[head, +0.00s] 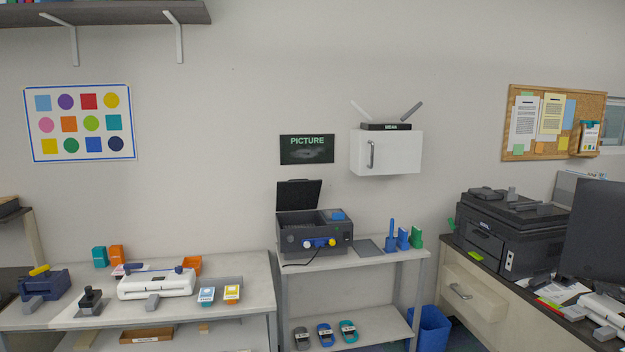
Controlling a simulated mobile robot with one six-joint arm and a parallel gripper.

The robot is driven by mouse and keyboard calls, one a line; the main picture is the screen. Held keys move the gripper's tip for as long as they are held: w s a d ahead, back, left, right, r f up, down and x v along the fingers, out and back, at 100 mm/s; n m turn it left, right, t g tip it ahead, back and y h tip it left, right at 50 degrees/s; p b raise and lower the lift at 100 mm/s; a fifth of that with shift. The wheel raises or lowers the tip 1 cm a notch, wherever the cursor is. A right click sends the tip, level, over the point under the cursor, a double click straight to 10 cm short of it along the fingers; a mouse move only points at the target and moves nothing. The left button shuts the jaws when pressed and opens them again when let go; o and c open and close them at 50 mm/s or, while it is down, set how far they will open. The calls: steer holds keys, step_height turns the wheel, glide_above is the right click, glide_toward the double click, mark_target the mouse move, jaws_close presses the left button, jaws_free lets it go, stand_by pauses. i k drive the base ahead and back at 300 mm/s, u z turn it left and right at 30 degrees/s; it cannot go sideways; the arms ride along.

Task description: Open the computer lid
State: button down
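No closed laptop can be made out. A dark screen (597,232) stands upright at the right edge, on the right-hand counter; it is cut off by the frame, and I cannot tell whether it is a monitor or a raised computer lid. A dark grey box-shaped device (315,236) stands on the middle table, with blue and yellow knobs on its front. Its black lid (298,194) is raised and tilted back against the wall side. I cannot tell whether this device is the computer. My gripper is not in view.
A black printer (508,232) stands on the right counter (462,241). The middle table (376,258) also holds blue and green holders. The left table (245,300) carries a white machine (157,284) and small tools. A white wall cabinet (388,153) hangs above, and a blue bin (433,327) stands below.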

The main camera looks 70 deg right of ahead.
mark_target(291, 194)
steer(key=z, duration=0.75)
steer(key=i, duration=0.95)
steer(key=z, duration=0.5)
